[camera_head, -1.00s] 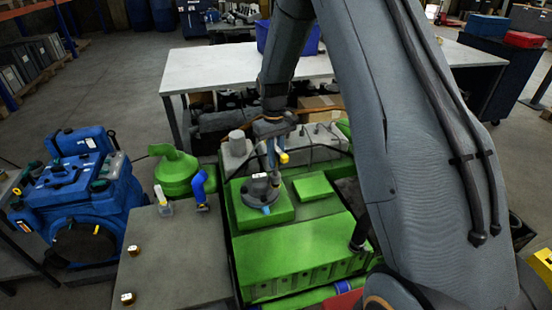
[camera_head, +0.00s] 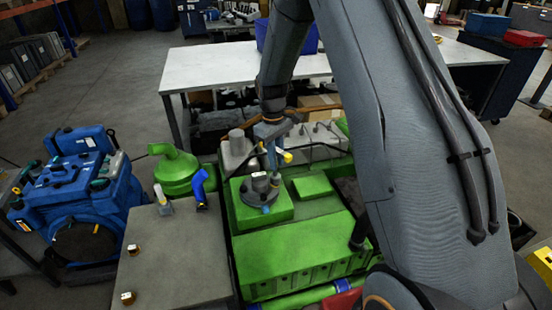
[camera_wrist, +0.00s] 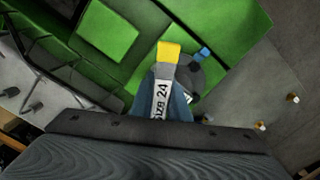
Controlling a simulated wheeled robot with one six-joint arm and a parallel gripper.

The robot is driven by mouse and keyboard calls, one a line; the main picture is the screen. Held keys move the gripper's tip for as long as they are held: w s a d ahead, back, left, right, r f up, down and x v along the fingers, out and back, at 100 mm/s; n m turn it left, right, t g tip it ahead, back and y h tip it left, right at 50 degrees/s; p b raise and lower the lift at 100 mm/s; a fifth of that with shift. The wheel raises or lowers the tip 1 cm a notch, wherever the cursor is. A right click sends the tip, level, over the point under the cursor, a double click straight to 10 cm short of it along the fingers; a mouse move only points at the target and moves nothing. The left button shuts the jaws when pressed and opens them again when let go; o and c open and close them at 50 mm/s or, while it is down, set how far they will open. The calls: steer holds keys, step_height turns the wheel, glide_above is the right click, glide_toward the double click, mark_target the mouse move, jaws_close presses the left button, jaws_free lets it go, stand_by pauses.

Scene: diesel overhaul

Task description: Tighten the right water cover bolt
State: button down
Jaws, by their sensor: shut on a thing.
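The water cover (camera_head: 259,191) is a dark grey round part on a green block of the engine. A small blue piece (camera_head: 266,209) shows at its near edge; it also shows in the wrist view (camera_wrist: 203,53). My gripper (camera_head: 273,150) points down just behind and above the cover. It is shut on a tool (camera_wrist: 169,75) with a yellow end, a grey neck and a label reading size 24. In the wrist view the tool overlaps the cover (camera_wrist: 212,72) and hides part of it. I cannot tell whether the tool touches a bolt, and the right bolt is not clear.
The green engine (camera_head: 300,245) fills the middle. A grey table (camera_head: 180,250) at left bears a blue-handled item (camera_head: 201,188) and small brass-coloured parts. A blue engine (camera_head: 80,190) stands further left. A pale workbench (camera_head: 215,66) stands behind.

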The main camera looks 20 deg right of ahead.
steer(key=shift+f, duration=0.3)
steer(key=m, duration=0.4)
steer(key=shift+w, duration=0.1)
steer(key=m, duration=0.4)
steer(key=shift+y, duration=0.3)
steer(key=m, duration=0.8)
steer(key=shift+w+a, duration=0.1)
steer(key=m+p, duration=0.1)
steer(key=m, duration=0.4)
steer(key=shift+y, duration=0.3)
steer(key=m, duration=0.3)
steer(key=shift+w+f+m+t, duration=0.1)
steer(key=shift+m+t, duration=0.2)
steer(key=shift+m, duration=0.1)
steer(key=m, duration=0.4)
steer(key=shift+a+m, duration=0.1)
steer(key=shift+m, duration=0.2)
steer(key=m, duration=0.3)
steer(key=shift+m+t, duration=0.3)
steer(key=shift+m, duration=0.1)
